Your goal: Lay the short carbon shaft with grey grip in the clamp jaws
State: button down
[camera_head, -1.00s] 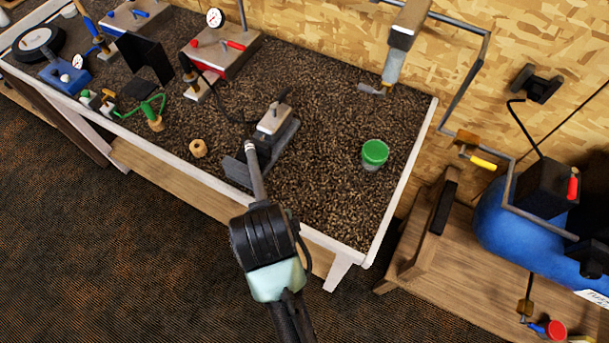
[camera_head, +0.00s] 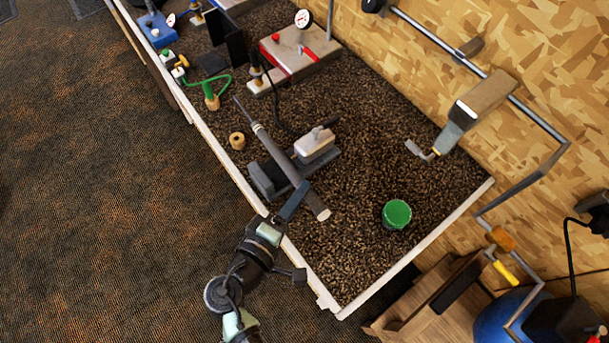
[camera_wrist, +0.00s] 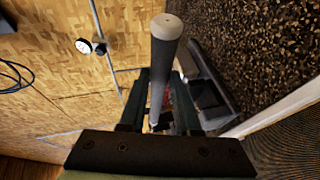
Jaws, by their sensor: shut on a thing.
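The short carbon shaft with grey grip (camera_head: 281,155) is held in my gripper (camera_head: 298,192). It slants across the front of the clamp (camera_head: 316,147), its thin dark end toward the upper left and its grip end toward the lower right. The clamp has a pale block and a dark base on the bench. Whether the shaft touches the jaws or passes above or in front of them, I cannot tell. In the wrist view the grey grip (camera_wrist: 165,50) points up, and the shaft runs down between my fingers (camera_wrist: 157,100), which are shut on it.
A green-lidded cup (camera_head: 396,213) stands right of the clamp. A small tan ring (camera_head: 237,140) lies to its left. A red-and-tan device with a gauge (camera_head: 297,52) stands behind. A lamp-like arm (camera_head: 460,115) hangs over the back right. The bench's white front edge (camera_head: 235,175) runs beside my arm.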

jog(key=shift+s+a+r, duration=0.1)
jog(key=shift+a+r, duration=0.05)
jog(key=shift+a, duration=0.15)
jog(key=shift+s+d, duration=0.1)
notch_tip(320, 180, down, 10)
jog(key=b, duration=1)
jog(key=shift+f, duration=0.2)
jog(key=shift+f+b, duration=0.3)
jog(key=shift+b, duration=0.35)
jog(key=c, duration=0.5)
grip_release()
jog(key=shift+c, duration=0.2)
